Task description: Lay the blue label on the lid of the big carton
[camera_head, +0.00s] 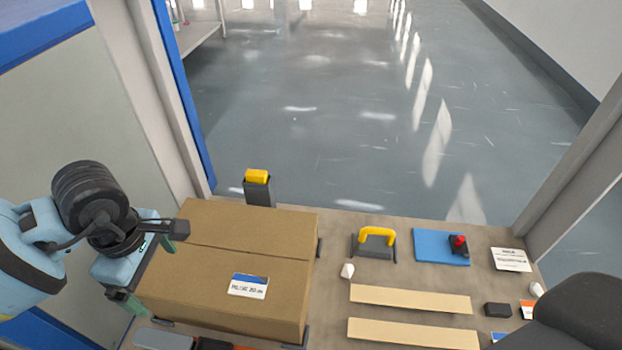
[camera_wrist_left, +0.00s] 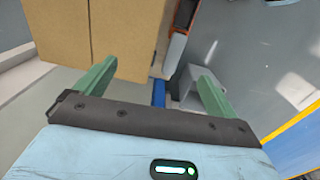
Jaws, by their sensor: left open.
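The big carton (camera_head: 225,235) is brown and closed, at the left of the table; part of it also shows in the left wrist view (camera_wrist_left: 110,35). A white label with a blue band (camera_head: 248,286) lies on its lid, near the front edge. My left gripper (camera_head: 152,273) is at the carton's left side, its green fingers apart. In the left wrist view the open fingers (camera_wrist_left: 157,72) have no label between them. I cannot tell whether they touch the carton. My right gripper is not in view.
On the table (camera_head: 335,225) stand a yellow-topped post (camera_head: 257,187), a yellow-handled tool (camera_head: 376,241), a blue plate (camera_head: 433,247) with a red-knobbed part, and two pale strips (camera_head: 410,299). A white label (camera_head: 510,260) lies at right. A dark rounded shape covers the lower right corner.

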